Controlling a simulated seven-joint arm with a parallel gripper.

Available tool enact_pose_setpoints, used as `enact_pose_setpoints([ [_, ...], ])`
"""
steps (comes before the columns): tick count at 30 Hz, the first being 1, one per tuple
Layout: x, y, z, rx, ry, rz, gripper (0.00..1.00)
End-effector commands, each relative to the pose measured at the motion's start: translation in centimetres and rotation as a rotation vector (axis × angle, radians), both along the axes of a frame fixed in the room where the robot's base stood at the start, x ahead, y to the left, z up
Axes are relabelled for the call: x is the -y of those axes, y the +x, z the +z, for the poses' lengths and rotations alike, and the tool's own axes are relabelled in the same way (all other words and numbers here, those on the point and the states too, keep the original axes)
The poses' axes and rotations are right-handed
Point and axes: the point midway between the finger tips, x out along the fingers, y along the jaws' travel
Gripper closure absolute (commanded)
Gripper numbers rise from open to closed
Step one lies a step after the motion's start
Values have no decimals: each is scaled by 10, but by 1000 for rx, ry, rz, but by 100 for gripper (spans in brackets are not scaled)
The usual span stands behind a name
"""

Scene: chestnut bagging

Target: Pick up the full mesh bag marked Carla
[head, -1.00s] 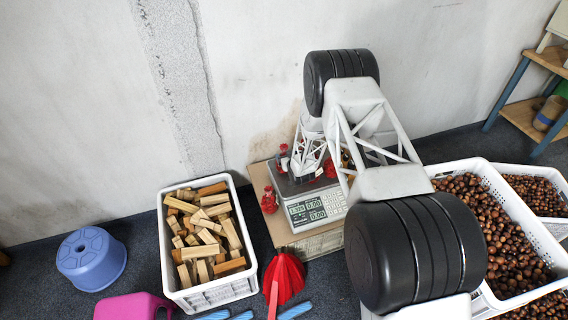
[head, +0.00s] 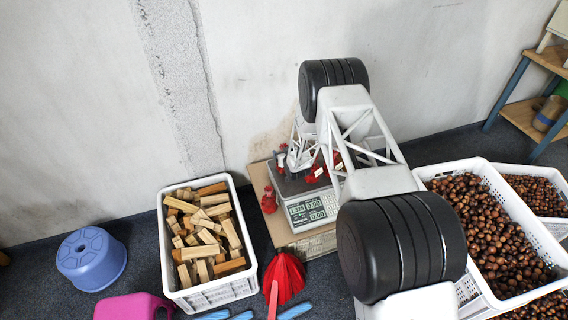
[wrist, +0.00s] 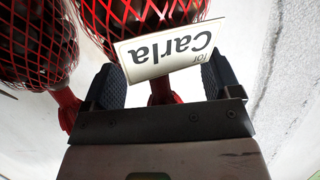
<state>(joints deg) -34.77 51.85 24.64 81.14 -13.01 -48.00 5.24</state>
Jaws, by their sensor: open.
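In the wrist view the Carla bag is a red mesh bag (wrist: 165,20) full of dark chestnuts, with a white tag (wrist: 168,50) reading "for Carla" upside down. My gripper (wrist: 160,84) is open, with one dark fingertip on each side of the bag's red gathered neck (wrist: 162,92), below the tag. The tag partly hides the neck. A second full red mesh bag (wrist: 40,45) lies close on the left, its neck just outside the left finger. In the head view my arm partly hides the red bags (head: 315,173) on the scale (head: 311,208).
The scale stands on a cardboard-topped crate (head: 258,183) against the wall. Another small red bag (head: 268,201) is by its left side. A crate of wood blocks (head: 165,240) stands left, crates of chestnuts (head: 548,240) right.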

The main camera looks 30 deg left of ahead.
Motion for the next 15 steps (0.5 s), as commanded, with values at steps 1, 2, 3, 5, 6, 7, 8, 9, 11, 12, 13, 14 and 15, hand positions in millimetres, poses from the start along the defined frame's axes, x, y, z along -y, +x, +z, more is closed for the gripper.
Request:
enact_pose_setpoints([
  [1, 0, 0, 0, 0, 0, 0, 17],
  [2, 0, 0, 0, 0, 0, 0, 17],
  [3, 0, 0, 0, 0, 0, 0, 17],
  [5, 0, 0, 0, 0, 0, 0, 17],
  [6, 0, 0, 0, 0, 0, 0, 17],
  [7, 0, 0, 0, 0, 0, 0, 17],
  [8, 0, 0, 0, 0, 0, 0, 17],
  [9, 0, 0, 0, 0, 0, 0, 23],
  [11, 0, 0, 0, 0, 0, 0, 32],
  [12, 0, 0, 0, 0, 0, 0, 38],
  [13, 0, 0, 0, 0, 0, 0, 43],
  [14, 0, 0, 0, 0, 0, 0, 47],
  [15, 0, 0, 0, 0, 0, 0, 54],
])
